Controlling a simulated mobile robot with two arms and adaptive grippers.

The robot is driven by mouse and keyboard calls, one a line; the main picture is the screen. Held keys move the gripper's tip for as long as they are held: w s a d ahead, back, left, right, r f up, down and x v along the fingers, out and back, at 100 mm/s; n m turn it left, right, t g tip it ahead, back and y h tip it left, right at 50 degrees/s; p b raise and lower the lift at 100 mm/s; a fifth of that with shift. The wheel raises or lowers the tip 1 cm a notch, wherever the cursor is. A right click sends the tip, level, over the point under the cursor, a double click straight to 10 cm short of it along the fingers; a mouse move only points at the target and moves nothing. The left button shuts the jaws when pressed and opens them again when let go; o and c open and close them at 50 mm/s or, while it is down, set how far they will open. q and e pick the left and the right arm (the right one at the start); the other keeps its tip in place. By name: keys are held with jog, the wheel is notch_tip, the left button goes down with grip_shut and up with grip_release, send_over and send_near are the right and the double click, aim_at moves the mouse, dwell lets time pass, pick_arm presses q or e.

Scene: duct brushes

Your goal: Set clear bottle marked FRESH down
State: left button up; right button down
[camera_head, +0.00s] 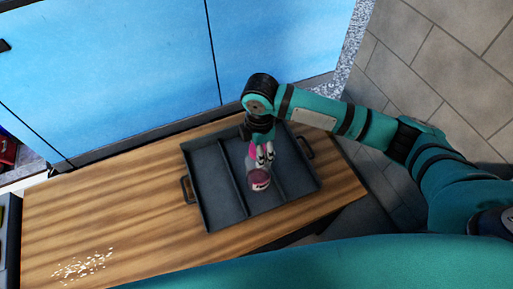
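My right gripper (263,157) reaches in from the right and points down over the dark grey tray (220,186). A small rounded, purplish bottle (260,179) with a pale label is at its fingertips, over the tray's middle compartment. The fingers look closed on its upper end. The label is too small to read. A bright pink patch (252,152) shows beside the fingers; I cannot tell what it belongs to. I cannot tell whether the bottle touches the tray floor. My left gripper is not in view.
The tray has dividers and a handle at each end, and it sits on a wooden counter (110,205). White flecks (84,265) lie at the counter's lower left. Blue panels (110,70) stand behind. The left compartment looks empty.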

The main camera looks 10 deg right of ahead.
jog(key=w+f, duration=0.1)
jog(key=w+f+p, duration=0.1)
jog(key=f, duration=0.1)
jog(key=shift+w+a+f, duration=0.1)
jog(key=shift+w+f, duration=0.1)
jog(key=shift+w, duration=0.05)
jog(key=shift+f, duration=0.15)
jog(key=c, duration=0.6)
grip_release()
notch_tip(320, 180, up, 12)
jog(key=shift+b, duration=0.45)
